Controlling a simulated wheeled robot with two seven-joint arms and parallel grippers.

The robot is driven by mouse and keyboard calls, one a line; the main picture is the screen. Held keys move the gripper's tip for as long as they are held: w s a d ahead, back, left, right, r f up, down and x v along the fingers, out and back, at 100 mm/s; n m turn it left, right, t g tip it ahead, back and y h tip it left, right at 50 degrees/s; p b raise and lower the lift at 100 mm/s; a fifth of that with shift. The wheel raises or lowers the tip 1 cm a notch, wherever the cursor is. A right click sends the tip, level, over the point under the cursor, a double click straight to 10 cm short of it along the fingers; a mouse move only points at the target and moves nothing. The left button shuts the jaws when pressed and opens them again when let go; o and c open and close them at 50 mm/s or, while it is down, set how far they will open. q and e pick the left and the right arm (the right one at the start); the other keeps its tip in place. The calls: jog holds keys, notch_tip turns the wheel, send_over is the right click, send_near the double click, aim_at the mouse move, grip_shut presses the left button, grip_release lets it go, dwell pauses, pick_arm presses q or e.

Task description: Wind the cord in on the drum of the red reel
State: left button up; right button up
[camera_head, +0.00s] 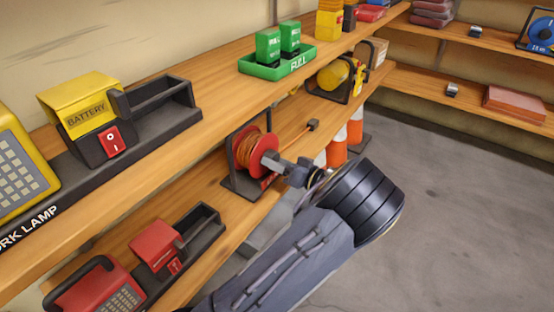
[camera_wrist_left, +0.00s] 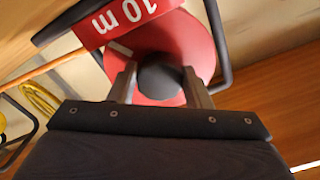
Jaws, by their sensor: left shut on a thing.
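The red reel (camera_head: 271,141) stands in its dark frame on the middle shelf, with orange cord (camera_head: 247,150) wound on its drum. A length of orange cord runs right from it to a dark plug (camera_head: 313,125) on the shelf. My left gripper (camera_head: 277,163) is at the reel's near face. In the left wrist view the two fingers (camera_wrist_left: 160,84) are shut on a dark round knob (camera_wrist_left: 159,77) on the red disc (camera_wrist_left: 188,40). A red label reading "10 m" (camera_wrist_left: 125,16) shows there too. My right gripper is in neither view.
A yellow reel (camera_head: 334,75) stands farther along the same shelf. Orange and white cones (camera_head: 337,148) stand below. The upper shelf holds a battery box (camera_head: 80,105) and a green tray (camera_head: 277,67). A red lamp (camera_head: 98,289) sits at lower left. The floor (camera_head: 450,200) at right is clear.

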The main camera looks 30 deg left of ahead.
pick_arm(q)
jog(key=m+p, duration=0.2)
jog(key=m, duration=0.1)
jog(key=shift+s+r+m, duration=0.1)
jog(key=shift+r+m, duration=0.05)
jog(key=shift+m, duration=0.25)
jog(key=m+p, duration=0.2)
jog(key=m, duration=0.1)
jog(key=shift+r+m, duration=0.1)
jog(key=shift+m, duration=0.2)
jog(key=m+p, duration=0.2)
jog(key=m, duration=0.1)
jog(key=shift+m+p, duration=0.3)
jog(key=shift+p, duration=0.05)
jog(key=m+p, duration=0.2)
jog(key=m, duration=0.1)
jog(key=shift+r+m, duration=0.1)
jog(key=shift+m, duration=0.2)
jog(key=m+p, duration=0.3)
jog(key=m, duration=0.2)
jog(key=shift+m+p, duration=0.95)
jog(key=shift+m, duration=1.55)
jog(key=o, duration=1)
